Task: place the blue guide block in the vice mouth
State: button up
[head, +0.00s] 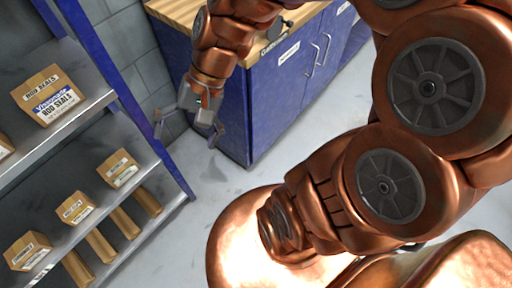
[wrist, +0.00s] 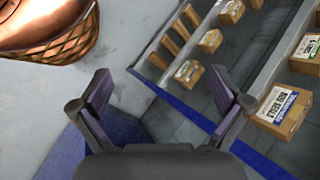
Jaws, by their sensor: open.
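My gripper (head: 188,122) hangs in the air between the shelf rack and the blue workbench in the head view, its two fingers spread. In the wrist view my gripper (wrist: 160,92) is open and nothing is between its fingers. I cannot see the blue guide block in either view. I cannot make out the vice or its mouth. My arm covers part of the bench top.
The blue workbench (head: 262,108) has a wooden top (head: 183,10) and door handles. A metal shelf rack (head: 68,128) with blue posts stands left, holding several cartons (head: 75,208). It also shows in the wrist view (wrist: 195,127). Grey floor (head: 215,180) lies clear between them.

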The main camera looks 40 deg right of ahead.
jog(key=s+d+f+n+g+h, duration=0.1)
jog(key=s+d+n+h, duration=0.4)
jog(key=s+d, duration=0.4)
jog(key=shift+s+d+f+n+h, duration=0.3)
jog(key=shift+s+f+h, duration=0.1)
jog(key=shift+s+h, duration=0.5)
jog(key=shift+a, duration=0.1)
